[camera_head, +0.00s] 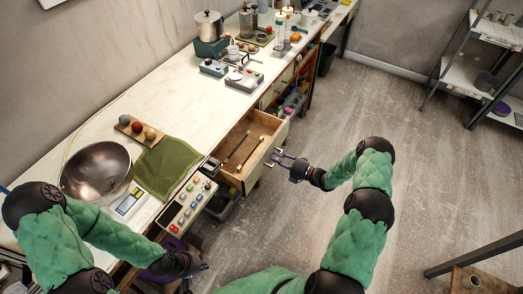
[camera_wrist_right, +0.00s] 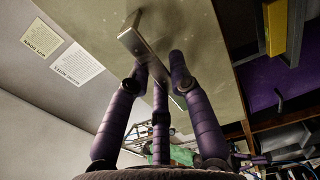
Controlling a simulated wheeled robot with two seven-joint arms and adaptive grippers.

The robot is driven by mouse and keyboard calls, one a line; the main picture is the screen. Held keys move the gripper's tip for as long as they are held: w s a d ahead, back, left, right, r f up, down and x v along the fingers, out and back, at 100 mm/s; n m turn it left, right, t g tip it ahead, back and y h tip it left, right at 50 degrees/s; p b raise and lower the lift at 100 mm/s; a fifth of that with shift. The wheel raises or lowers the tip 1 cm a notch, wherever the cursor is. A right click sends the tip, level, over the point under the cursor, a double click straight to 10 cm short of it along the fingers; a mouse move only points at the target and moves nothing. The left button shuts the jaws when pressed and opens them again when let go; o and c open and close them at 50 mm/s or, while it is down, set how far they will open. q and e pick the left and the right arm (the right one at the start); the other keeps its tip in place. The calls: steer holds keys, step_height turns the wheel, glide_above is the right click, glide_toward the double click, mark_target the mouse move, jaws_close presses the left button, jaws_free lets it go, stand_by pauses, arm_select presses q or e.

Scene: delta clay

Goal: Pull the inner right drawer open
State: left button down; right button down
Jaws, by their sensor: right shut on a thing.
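The drawer (camera_head: 268,152) stands pulled out from the counter's front, with two thin dark-ended tools lying inside it. My right gripper (camera_head: 277,160) is at the outer face of the drawer front. In the right wrist view, its purple fingers (camera_wrist_right: 159,66) are closed around the metal bar handle (camera_wrist_right: 139,43) on the pale drawer front (camera_wrist_right: 205,60). My left gripper (camera_head: 203,267) hangs low in front of the counter, away from the drawer. Its fingers are too small to judge.
The counter (camera_head: 165,97) carries a metal bowl (camera_head: 96,170), a green cloth (camera_head: 167,165), a button panel (camera_head: 188,204) and several devices farther back. Bins sit under the counter beside the open drawer. The floor (camera_head: 350,120) to the right is clear, with a shelf rack (camera_head: 470,75) beyond.

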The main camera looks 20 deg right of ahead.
steer(key=v, duration=0.8)
steer(key=shift+s+d, duration=0.25)
steer(key=shift+s, duration=0.05)
steer(key=c, duration=1.1)
jaws_free()
steer(key=v, duration=1.2)
steer(key=shift+f, duration=0.1)
